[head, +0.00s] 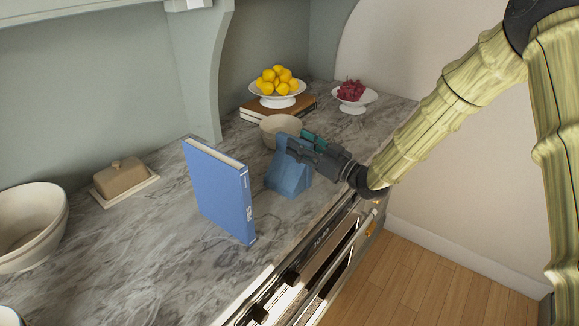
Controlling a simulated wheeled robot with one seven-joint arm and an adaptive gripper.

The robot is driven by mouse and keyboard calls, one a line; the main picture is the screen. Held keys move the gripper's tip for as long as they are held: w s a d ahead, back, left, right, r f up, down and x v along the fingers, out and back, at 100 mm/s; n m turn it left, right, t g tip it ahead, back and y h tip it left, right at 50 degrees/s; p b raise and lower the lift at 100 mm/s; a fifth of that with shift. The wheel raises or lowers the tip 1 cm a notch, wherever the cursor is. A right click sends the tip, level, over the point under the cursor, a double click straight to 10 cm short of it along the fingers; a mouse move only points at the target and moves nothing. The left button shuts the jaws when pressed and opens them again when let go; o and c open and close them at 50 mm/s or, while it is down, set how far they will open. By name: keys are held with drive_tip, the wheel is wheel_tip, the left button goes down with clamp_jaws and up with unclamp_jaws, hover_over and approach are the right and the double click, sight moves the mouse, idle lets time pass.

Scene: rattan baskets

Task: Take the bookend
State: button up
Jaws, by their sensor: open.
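The blue bookend (287,180) stands on the grey marble counter, to the right of an upright blue book (222,192). It has a wide lower part and a narrower upper part. My gripper (296,146) comes in from the right and is at the bookend's upper part. The gripper is open. Its fingers overlap the bookend in this view, and I cannot tell whether they touch it or lie on both sides of it.
A beige bowl (281,127) stands just behind the gripper. Behind it, a fruit stand (277,101) with yellow fruit rests on books, and a white dish (355,105) holds red grapes. A butter dish (124,179) and large bowl (30,225) are left. The counter's front edge is close.

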drive_tip(key=x, duration=0.2)
drive_tip(key=shift+w+a+r, duration=0.1)
drive_tip(key=shift+w+a, duration=0.05)
drive_tip(key=shift+a, duration=0.15)
clamp_jaws()
